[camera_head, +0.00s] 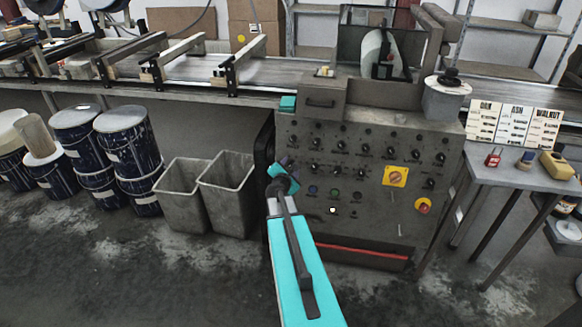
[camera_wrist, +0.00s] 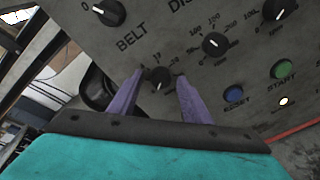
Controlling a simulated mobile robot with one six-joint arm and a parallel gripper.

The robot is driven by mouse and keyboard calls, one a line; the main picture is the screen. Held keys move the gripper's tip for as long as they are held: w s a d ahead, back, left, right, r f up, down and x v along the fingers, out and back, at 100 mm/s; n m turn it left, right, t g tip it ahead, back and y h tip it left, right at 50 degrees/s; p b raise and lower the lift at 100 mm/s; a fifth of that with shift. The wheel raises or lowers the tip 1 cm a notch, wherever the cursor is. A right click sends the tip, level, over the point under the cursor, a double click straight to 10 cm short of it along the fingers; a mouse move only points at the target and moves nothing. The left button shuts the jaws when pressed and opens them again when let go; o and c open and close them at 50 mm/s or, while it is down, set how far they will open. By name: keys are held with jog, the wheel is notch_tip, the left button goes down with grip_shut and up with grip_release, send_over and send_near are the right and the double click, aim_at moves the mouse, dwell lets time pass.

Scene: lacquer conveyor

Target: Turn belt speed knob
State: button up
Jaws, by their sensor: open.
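The belt knob (camera_wrist: 158,77) is a small black dial with a light pointer mark. The wrist view shows it on the grey control panel (camera_head: 375,205), just below the word BELT. Its mark points roughly downward in that view. My gripper (camera_head: 281,166) is open at the panel's left side. Its two purple fingers stand on either side of the knob in the wrist view, apart from each other. I cannot tell whether either finger touches it. In the head view my gripper hides this knob.
Other black knobs lie close by, including one to the right (camera_wrist: 215,44) and one at upper left (camera_wrist: 108,12). A blue button (camera_wrist: 233,94) and a green button (camera_wrist: 282,69) sit at the right. Grey bins (camera_head: 228,185) stand left of the panel, and a side table (camera_head: 510,172) stands right.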

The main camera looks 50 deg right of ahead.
jog(key=shift+c, duration=0.4)
jog(key=c, duration=1)
jog(key=shift+o, duration=0.2)
jog(key=shift+d, duration=0.1)
jog(key=shift+f+m+b, duration=0.2)
jog(key=shift+m+b, duration=0.2)
jog(key=shift+b, duration=0.4)
jog(key=m+b, duration=0.4)
jog(key=b, duration=0.2)
jog(key=m+t+b, duration=0.1)
jog(key=m+b, duration=0.3)
jog(key=b, duration=0.2)
jog(key=shift+a+b, duration=0.2)
jog(key=shift+b, duration=0.1)
jog(key=shift+r, duration=0.1)
